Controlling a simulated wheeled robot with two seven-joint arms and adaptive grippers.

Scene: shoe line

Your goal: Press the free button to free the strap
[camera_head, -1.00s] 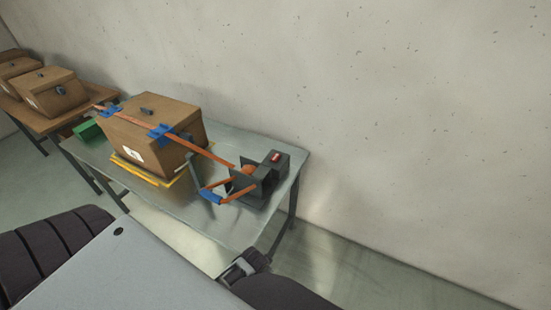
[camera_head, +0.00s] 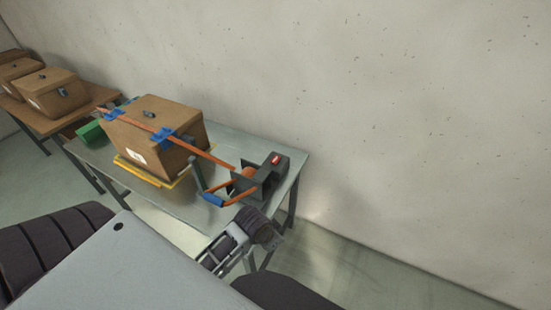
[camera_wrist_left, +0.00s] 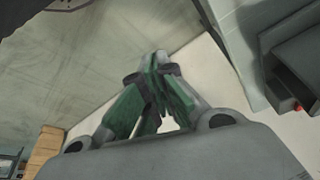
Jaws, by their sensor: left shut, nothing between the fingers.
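The red button (camera_head: 276,160) sits on top of a dark grey strap device (camera_head: 264,182) at the right end of the table. An orange strap (camera_head: 205,153) runs from the device over a brown box (camera_head: 155,132), through blue guards. In the left wrist view, the red button (camera_wrist_left: 298,106) shows at the right edge on the grey device (camera_wrist_left: 295,60). My left gripper (camera_wrist_left: 160,62) is shut and empty, its green-grey fingertips together, apart from the button. In the head view, part of my arm is by the table's front edge; its fingertips cannot be made out. My right gripper is not in view.
A crank with a blue grip (camera_head: 212,199) sticks out in front of the device. The grey table (camera_head: 225,135) stands along a bare wall (camera_head: 400,110). A second table (camera_head: 45,122) holds more boxes.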

